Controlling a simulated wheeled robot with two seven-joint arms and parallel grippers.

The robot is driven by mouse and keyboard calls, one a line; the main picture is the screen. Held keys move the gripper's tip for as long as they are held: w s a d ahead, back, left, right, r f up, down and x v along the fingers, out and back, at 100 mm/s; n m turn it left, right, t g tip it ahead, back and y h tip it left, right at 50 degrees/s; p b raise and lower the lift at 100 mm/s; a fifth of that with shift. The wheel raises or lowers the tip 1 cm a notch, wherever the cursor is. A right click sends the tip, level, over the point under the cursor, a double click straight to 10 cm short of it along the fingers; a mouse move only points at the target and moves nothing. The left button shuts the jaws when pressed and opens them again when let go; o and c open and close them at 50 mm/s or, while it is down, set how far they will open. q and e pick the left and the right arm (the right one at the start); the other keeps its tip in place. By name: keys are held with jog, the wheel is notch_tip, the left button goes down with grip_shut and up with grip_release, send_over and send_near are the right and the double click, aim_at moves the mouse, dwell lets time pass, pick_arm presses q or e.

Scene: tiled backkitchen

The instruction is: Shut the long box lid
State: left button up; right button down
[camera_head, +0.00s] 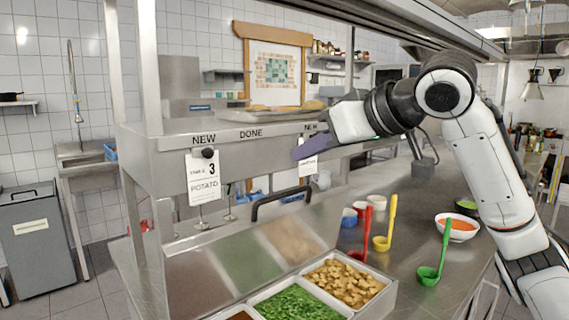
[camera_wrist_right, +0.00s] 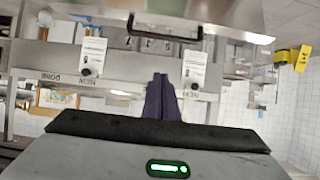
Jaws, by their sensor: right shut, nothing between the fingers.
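The long box (camera_head: 388,293) stands on the counter at the bottom centre of the head view, with chopped food in its compartments. Its shiny metal lid (camera_head: 190,278) is raised and tilted back behind the compartments, mirroring the food. The lid's black handle (camera_head: 281,200) is near its upper edge. My right gripper (camera_head: 304,149) is shut and empty, above and to the right of the handle, apart from it. In the right wrist view, the shut fingers (camera_wrist_right: 163,97) point toward the lid, and the handle (camera_wrist_right: 165,29) shows at the top. My left gripper is out of view.
A metal shelf rail (camera_head: 240,140) with hanging labels runs behind the lid. Right of the box are a yellow ladle (camera_head: 386,232), a green ladle (camera_head: 432,268), a red ladle (camera_head: 364,234) and a white bowl (camera_head: 456,229).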

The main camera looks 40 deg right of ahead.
jog(key=p, duration=0.1)
send_over(287, 193)
jog(key=w, duration=0.2)
notch_tip(287, 193, down, 4)
jog(key=shift+s+a, duration=0.15)
jog(key=shift+s+d+f, duration=0.2)
jog(key=shift+s+f, duration=0.65)
jog(key=shift+f, duration=0.3)
jog(key=shift+s+a+f, duration=0.1)
jog(key=shift+s+f, duration=0.25)
